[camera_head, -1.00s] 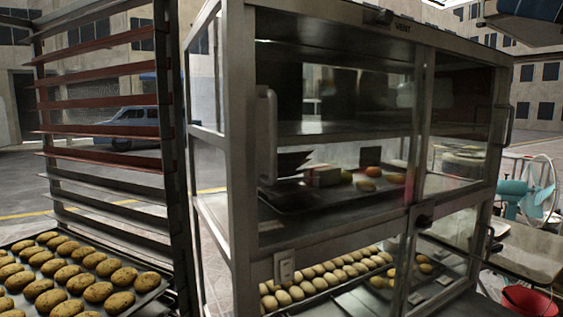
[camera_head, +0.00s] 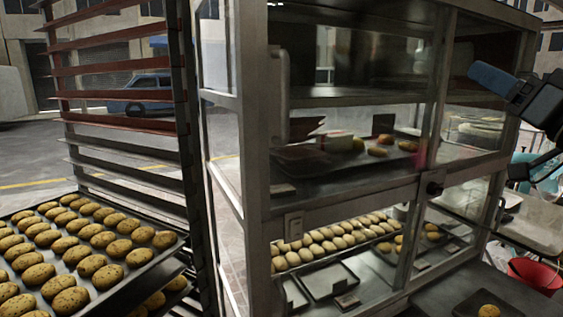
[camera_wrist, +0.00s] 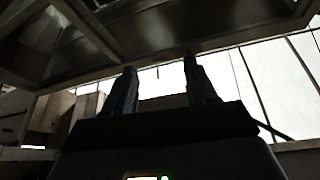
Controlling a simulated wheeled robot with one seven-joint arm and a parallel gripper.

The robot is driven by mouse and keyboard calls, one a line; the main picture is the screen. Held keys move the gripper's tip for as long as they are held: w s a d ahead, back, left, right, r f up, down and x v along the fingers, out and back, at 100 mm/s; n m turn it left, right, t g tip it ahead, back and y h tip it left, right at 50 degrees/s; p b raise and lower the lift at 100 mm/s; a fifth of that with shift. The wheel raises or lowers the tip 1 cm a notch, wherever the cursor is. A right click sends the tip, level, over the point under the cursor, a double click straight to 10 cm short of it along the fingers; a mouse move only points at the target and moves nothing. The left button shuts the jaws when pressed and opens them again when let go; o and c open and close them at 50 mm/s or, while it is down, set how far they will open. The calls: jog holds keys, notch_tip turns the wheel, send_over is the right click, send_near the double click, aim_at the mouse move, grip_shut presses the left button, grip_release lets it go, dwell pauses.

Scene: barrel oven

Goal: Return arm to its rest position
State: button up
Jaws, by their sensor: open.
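My gripper (camera_wrist: 160,85) shows in the wrist view with its two dark fingers spread apart and nothing between them. In the head view part of my arm and gripper (camera_head: 490,78) shows at the right edge, in front of the right side of the glass display cabinet (camera_head: 262,215). A blue-padded finger points left toward the cabinet glass; I cannot tell how far it is from the glass. The rest of the arm is cut off by the frame.
A tall rack (camera_head: 185,110) at the left holds a tray of round cookies (camera_head: 95,245). The cabinet holds several rolls (camera_head: 330,238) and trays. A small dark tray with one cookie (camera_head: 488,311) is at the lower right. A red bucket (camera_head: 535,275) stands behind it.

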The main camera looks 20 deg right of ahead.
jog(key=a+f+m+g+h, duration=0.1)
jog(key=a+f+m, duration=0.15)
jog(key=f, duration=0.65)
jog(key=a+f+m+g+h, duration=0.2)
jog(key=a+f, duration=0.2)
jog(key=f, duration=0.6)
jog(key=s+a+f+n+g, duration=0.1)
jog(key=s+a+f, duration=0.3)
jog(key=a+f, duration=0.3)
jog(key=s+a+f+g, duration=0.2)
jog(key=s+a+f, duration=0.3)
jog(key=f, duration=0.3)
jog(key=s+a+f+n+g+y, duration=0.1)
jog(key=s+a+f+n+y, duration=0.1)
jog(key=s, duration=0.8)
jog(key=s+a+f+n+y, duration=0.3)
jog(key=s+a, duration=0.4)
jog(key=s, duration=0.3)
jog(key=shift+s+f+n+g, duration=0.15)
jog(key=shift+s+n+g, duration=0.2)
jog(key=shift+n, duration=0.5)
